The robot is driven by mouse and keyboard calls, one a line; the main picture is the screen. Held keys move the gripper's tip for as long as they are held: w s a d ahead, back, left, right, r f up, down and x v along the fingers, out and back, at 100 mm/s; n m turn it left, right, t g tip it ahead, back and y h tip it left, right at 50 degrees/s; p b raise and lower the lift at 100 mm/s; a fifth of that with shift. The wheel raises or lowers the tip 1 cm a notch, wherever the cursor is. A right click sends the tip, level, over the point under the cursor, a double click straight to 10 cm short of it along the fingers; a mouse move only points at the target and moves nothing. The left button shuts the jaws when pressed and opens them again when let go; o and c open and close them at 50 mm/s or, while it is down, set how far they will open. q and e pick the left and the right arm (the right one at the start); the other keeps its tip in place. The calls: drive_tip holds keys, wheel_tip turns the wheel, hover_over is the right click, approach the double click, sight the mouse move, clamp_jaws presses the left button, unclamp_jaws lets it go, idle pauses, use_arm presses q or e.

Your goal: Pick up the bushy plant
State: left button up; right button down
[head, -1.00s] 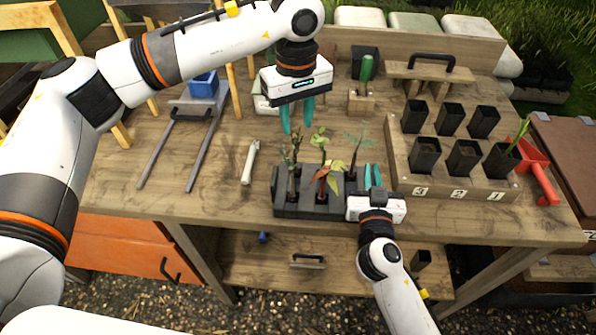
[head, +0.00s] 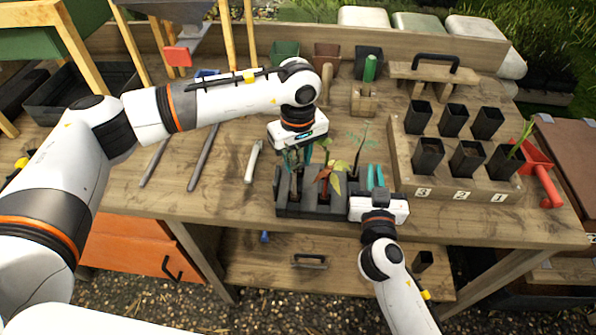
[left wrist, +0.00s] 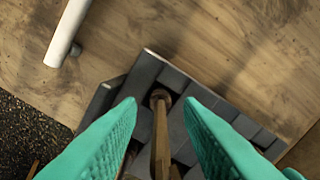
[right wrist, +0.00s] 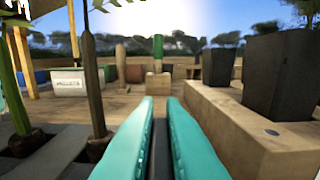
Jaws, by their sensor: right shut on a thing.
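Several small plants stand in a dark plug tray (head: 318,211) at the table's front middle. One has red and green leaves (head: 335,180), one a thin dark stem (head: 358,155). I cannot tell which is the bushy one; the left ones are partly hidden by my left gripper (head: 304,155), which points down over the tray. In the left wrist view its teal fingers (left wrist: 160,125) are open, with a brown stem (left wrist: 160,135) between them, apart from both. My right gripper (head: 375,177), at the tray's right end, is shut on a narrow dark piece (right wrist: 158,150), seemingly the tray's end.
A wooden rack (head: 400,170) with black pots and labels 3, 2, 1 stands at the right, a red scoop (head: 540,170) beside it. A white tube-like item (head: 253,160) lies left of the tray. Pots and a wooden block (head: 365,100) stand behind.

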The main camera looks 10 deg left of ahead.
use_arm(q)
clamp_jaws()
drive_tip(key=shift+r, duration=0.1)
wheel_tip(320, 180, up, 10)
drive_tip(key=shift+f, duration=0.1)
idle(0.5)
use_arm(e)
drive_tip(key=c, duration=1.5)
unclamp_jaws()
drive_tip(key=shift+o, duration=0.2)
drive_tip(key=shift+s, duration=0.15)
